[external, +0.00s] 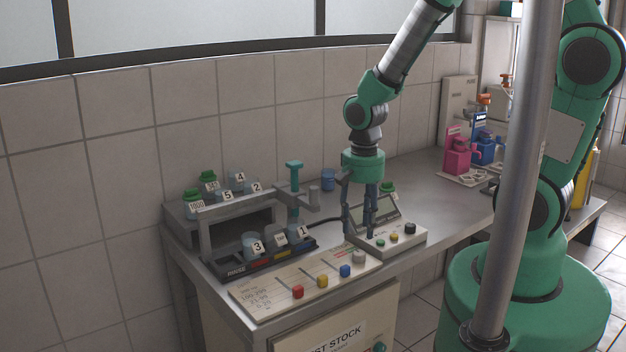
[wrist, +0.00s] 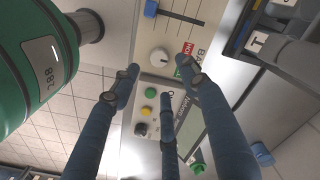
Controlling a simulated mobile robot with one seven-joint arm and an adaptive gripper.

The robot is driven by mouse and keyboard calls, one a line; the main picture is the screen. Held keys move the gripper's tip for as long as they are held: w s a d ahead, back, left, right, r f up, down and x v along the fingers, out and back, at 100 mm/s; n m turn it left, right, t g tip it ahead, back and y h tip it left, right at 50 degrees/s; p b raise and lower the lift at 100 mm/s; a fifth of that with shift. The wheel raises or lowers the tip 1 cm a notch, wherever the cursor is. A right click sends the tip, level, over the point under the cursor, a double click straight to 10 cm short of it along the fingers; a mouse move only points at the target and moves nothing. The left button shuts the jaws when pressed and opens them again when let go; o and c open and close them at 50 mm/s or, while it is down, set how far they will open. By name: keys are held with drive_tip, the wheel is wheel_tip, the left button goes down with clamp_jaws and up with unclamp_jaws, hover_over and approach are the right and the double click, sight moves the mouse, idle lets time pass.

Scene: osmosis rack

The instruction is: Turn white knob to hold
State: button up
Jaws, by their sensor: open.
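The white knob (external: 359,257) sits at the right end of the cream slider panel on the bench. It also shows in the wrist view (wrist: 160,57), round and pale, with a small dark mark. Small red and green labels lie beside it, partly behind a finger; I cannot read them fully. My gripper (external: 360,225) points down, open and empty, above and slightly behind the knob. In the wrist view its blue fingers (wrist: 162,80) are spread, with the knob showing between two fingertips and apart from them.
The slider panel (external: 270,302) has red, yellow and blue sliders. Numbered beakers sit in a rack (external: 238,272) to the left.

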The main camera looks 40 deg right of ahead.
sight(358, 252)
wheel_tip(358, 252, down, 8)
drive_tip(key=shift+r+b, duration=0.2)
drive_tip(key=shift+b, duration=0.5)
clamp_jaws()
drive_tip(key=shift+n, duration=0.4)
drive_tip(key=n+p, duration=0.1)
drive_tip(key=n, duration=0.1)
drive_tip(key=shift+w+r+n+p, duration=0.1)
drive_tip(key=shift+n+p, duration=0.2)
drive_tip(key=n+p, duration=0.1)
drive_tip(key=n, duration=0.4)
drive_tip(key=shift+a, duration=0.1)
drive_tip(key=shift+p, duration=0.3)
